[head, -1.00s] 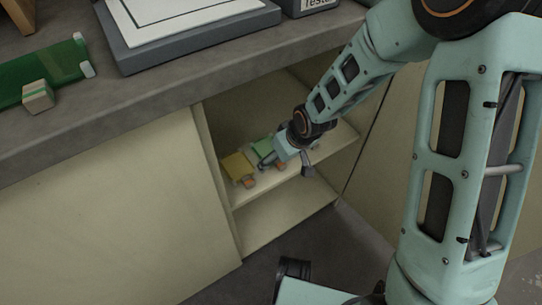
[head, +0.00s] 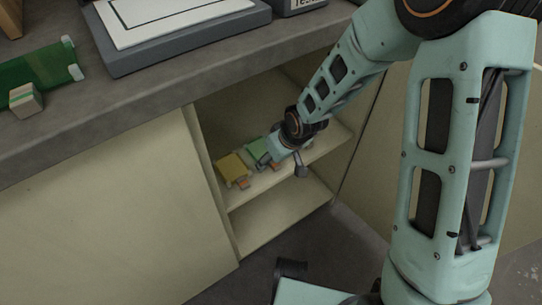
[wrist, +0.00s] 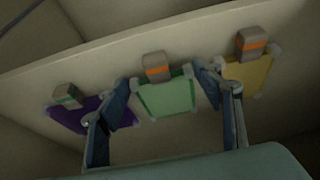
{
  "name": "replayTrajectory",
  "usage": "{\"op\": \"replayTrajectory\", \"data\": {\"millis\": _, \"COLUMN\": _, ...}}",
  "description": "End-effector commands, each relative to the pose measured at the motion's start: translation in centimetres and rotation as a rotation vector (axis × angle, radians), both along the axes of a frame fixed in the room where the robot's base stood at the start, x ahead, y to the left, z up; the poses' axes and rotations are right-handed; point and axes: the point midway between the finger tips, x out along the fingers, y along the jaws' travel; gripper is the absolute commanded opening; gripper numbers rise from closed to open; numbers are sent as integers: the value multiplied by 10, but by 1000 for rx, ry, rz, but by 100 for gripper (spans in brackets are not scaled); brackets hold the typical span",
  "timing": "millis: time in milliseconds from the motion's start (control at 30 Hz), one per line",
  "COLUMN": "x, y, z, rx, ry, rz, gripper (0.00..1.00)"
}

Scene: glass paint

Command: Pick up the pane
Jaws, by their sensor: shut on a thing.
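The green pane (wrist: 167,98) is in the middle of the wrist view, on the shelf inside the low cabinet. My gripper (wrist: 165,84) is shut on it, with one finger at each side edge. In the head view my gripper (head: 268,157) reaches into the cabinet and partly covers the green pane (head: 256,145). A yellow pane (wrist: 252,76) lies to the right in the wrist view, and a purple pane (wrist: 75,116) to the left. The yellow pane (head: 232,167) shows in the head view; the purple one is hidden there.
A striped block sits at each pane, such as the orange-striped block (wrist: 157,67) at the green one. The shelf (head: 325,147) is bounded by the cabinet wall. The worktop (head: 150,102) overhangs above, carrying a dark green sheet (head: 40,72) and a grey board.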

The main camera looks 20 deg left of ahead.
Motion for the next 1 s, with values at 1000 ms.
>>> {"op": "replayTrajectory", "data": {"millis": 1000, "x": 13, "y": -107, "z": 118, "rx": 1, "ry": 1, "rz": -6, "gripper": 36}}
